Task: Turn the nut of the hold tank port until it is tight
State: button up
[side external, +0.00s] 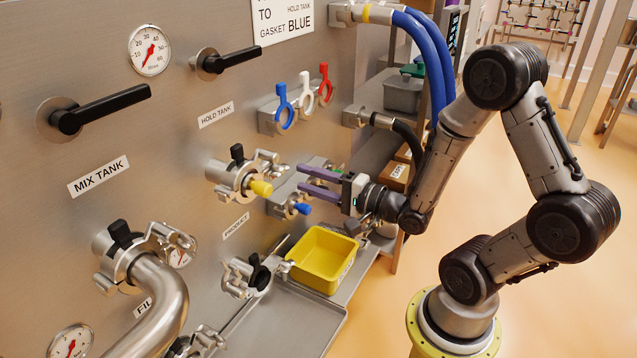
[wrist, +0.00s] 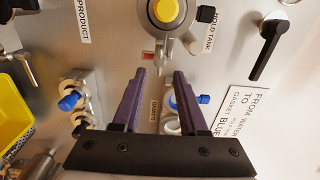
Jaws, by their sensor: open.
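The hold tank port (side external: 236,176) is a round steel fitting on the panel with a yellow plug, a black knob and a steel clamp. In the wrist view its yellow plug (wrist: 167,12) is at the top edge, beside the HOLD TANK label. Small steel clamp hardware (side external: 266,158) sits on the port's right side; the nut is too small to make out clearly. My gripper (side external: 302,180) has two purple fingers, open and empty, pointing at the panel just right of the port, apart from it. The wrist view shows the gap between the fingertips (wrist: 160,74) below the port.
A steel block with a blue knob (side external: 301,209) is close below my fingers. A yellow bin (side external: 322,260) stands on the ledge. Blue, white and red clamp handles (side external: 304,90) hang above. The product port (side external: 245,276) is lower left. Blue hoses (side external: 428,50) run behind my arm.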

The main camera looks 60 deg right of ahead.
aim_at(285, 172)
jog(key=shift+w, duration=3.25)
grip_shut()
